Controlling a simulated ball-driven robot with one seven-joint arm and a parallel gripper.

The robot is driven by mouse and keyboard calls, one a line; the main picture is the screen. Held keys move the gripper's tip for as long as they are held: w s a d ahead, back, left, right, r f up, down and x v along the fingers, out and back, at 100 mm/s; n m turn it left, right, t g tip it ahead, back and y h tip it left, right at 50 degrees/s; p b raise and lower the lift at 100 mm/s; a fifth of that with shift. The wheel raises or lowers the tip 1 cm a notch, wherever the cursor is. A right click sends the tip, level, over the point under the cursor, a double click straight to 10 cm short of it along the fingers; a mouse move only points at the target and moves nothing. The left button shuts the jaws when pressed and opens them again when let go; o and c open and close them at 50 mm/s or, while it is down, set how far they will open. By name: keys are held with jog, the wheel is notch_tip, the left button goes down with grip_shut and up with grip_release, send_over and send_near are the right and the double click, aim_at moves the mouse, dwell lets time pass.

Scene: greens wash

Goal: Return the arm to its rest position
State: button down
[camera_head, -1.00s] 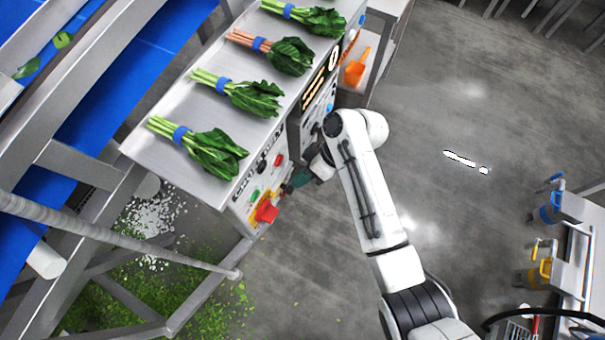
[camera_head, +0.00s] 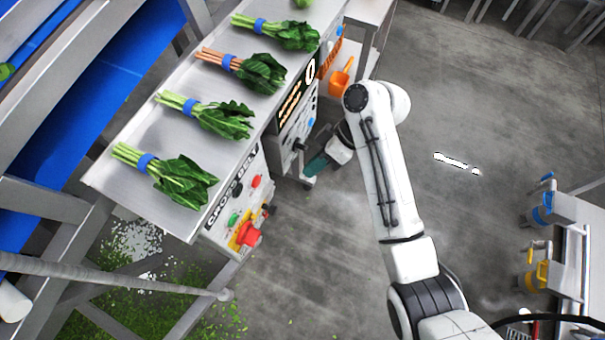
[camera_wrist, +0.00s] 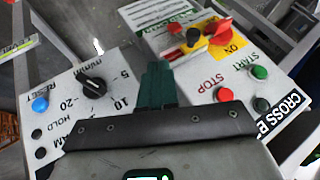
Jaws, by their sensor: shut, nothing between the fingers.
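My arm reaches in from the lower right in the head view, bent at an elbow. My gripper (camera_head: 316,164) is small and partly hidden there, pointing toward the control panels below the steel table. Its dark green fingers (camera_wrist: 155,86) are together and empty in the wrist view. The cross belt panel (camera_head: 222,218) has a red switch (camera_head: 249,234) on a yellow plate, plus red and green buttons. The panel also shows in the wrist view with the red switch (camera_wrist: 220,32). No contact with either panel shows.
A second panel with a black knob (camera_wrist: 93,87) and a blue reset button (camera_wrist: 40,104) is left in the wrist view. Several bundles of banded greens lie on the steel table (camera_head: 130,195). An orange scoop (camera_head: 340,78) is behind. Open floor (camera_head: 330,260) lies below my gripper.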

jog(key=shift+v, duration=0.8)
jog(key=s+d+f+m+t+h, duration=0.2)
jog(key=s+d+f+m, duration=0.2)
jog(key=s+d, duration=0.25)
jog(key=s+d+f+m+t+h, duration=0.1)
jog(key=s+d+f+m, duration=0.4)
jog(key=d, duration=0.3)
jog(key=s+d+r+m+h, duration=0.2)
jog(key=s+d+m, duration=0.1)
jog(key=s+d, duration=0.3)
jog(key=s+d+r+m+t+h, duration=0.1)
jog(key=s+d+r+m+h, duration=0.1)
jog(key=s+d, duration=0.4)
jog(key=s+m, duration=0.1)
jog(key=s, duration=0.1)
jog(key=shift+s+d, duration=0.25)
jog(key=shift+d, duration=0.1)
jog(key=shift+f, duration=0.1)
